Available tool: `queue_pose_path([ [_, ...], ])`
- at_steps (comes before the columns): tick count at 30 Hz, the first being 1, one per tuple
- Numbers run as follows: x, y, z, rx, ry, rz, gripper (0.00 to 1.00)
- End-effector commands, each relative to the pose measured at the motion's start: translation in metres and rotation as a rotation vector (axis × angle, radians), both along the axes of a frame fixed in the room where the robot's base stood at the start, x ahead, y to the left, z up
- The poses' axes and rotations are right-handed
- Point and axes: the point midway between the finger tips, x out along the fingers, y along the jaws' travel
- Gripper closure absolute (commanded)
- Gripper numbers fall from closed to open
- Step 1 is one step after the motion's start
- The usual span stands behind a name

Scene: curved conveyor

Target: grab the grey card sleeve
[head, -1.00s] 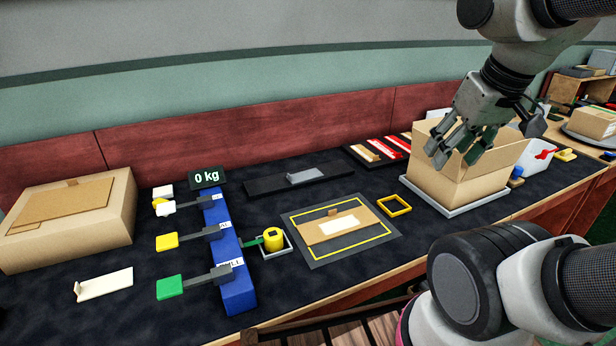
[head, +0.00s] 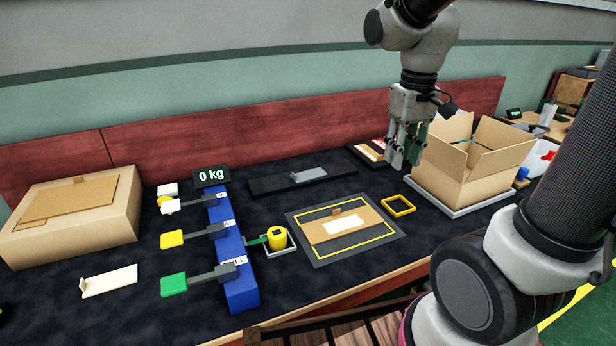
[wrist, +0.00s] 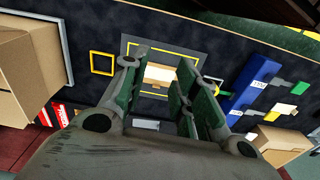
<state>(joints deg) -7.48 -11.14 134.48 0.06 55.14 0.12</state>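A small grey piece that looks like the grey card sleeve (head: 310,174) lies on a long black tray (head: 268,186) at the back of the table. In the wrist view a grey piece (wrist: 146,125) shows low between the fingers, partly hidden by my gripper. My gripper (head: 404,160) hangs fingers down to the right of the sleeve in the head view, well apart from it. In the wrist view my gripper (wrist: 160,66) has its fingers spread, with nothing between them.
An open cardboard box (head: 455,178) stands right of my gripper. Red and tan strips (head: 370,152) lie behind it. A yellow-lined mat (head: 318,255) with a tan card piece, a yellow frame (head: 398,206) and a blue rack (head: 239,285) are in front. A closed box (head: 110,230) stands left.

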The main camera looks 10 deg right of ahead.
Motion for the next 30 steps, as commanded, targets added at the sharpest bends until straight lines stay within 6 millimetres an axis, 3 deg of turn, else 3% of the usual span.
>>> queue_pose_path([
  [1,0.023,0.008,-0.011,-0.005,0.033,0.016,0.71],
  [8,0.131,0.052,-0.071,-0.02,0.108,0.077,0.71],
  [15,0.242,0.108,-0.168,-0.026,0.115,0.13,0.71],
  [19,0.296,0.134,-0.21,-0.019,0.072,0.143,0.71],
  [21,0.327,0.145,-0.219,-0.009,0.023,0.144,0.71],
  [24,0.364,0.155,-0.199,0.011,-0.067,0.139,0.71],
  [27,0.381,0.159,-0.19,0.021,-0.111,0.135,0.71],
  [30,0.384,0.16,-0.201,0.023,-0.121,0.132,0.71],
])
